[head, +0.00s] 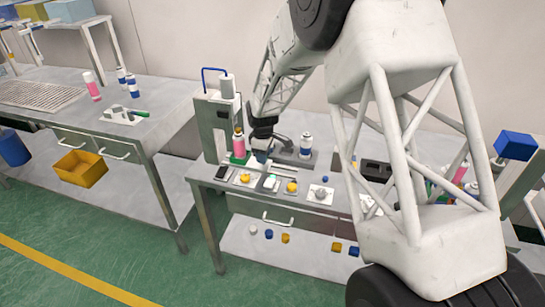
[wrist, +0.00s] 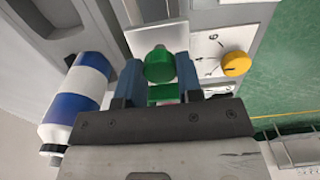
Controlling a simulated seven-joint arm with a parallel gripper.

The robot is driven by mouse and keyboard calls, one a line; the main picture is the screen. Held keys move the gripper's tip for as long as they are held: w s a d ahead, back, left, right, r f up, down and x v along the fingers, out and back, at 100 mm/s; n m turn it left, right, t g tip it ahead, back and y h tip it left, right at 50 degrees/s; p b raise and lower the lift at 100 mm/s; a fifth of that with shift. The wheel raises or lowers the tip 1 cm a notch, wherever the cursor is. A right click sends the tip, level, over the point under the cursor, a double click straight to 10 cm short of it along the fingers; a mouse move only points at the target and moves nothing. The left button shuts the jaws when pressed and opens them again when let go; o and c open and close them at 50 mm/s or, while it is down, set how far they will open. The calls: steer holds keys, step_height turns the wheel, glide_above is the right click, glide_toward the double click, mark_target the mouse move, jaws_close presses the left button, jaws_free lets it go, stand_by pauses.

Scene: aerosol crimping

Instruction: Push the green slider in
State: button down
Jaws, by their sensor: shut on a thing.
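The green slider shows in the wrist view as a round green knob (wrist: 159,64) in front of a white plate (wrist: 150,38), with a smaller green piece just below it. My gripper (wrist: 160,78) has its two blue fingers closed on the sides of the green slider. In the head view my gripper (head: 263,157) reaches down to the front panel of the middle bench, over the small plate (head: 270,183) between two yellow-knobbed dials. The slider is mostly hidden there; how far in it sits cannot be told.
A dial with a yellow knob (wrist: 235,64) is close on the right in the wrist view. A pink can (head: 239,143) stands in the press behind my gripper.

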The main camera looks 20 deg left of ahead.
steer(key=shift+a+r, duration=0.1)
steer(key=shift+a, duration=1.3)
steer(key=c, duration=0.8)
jaws_free()
steer(key=shift+r, duration=0.1)
steer(key=shift+r, duration=3.75)
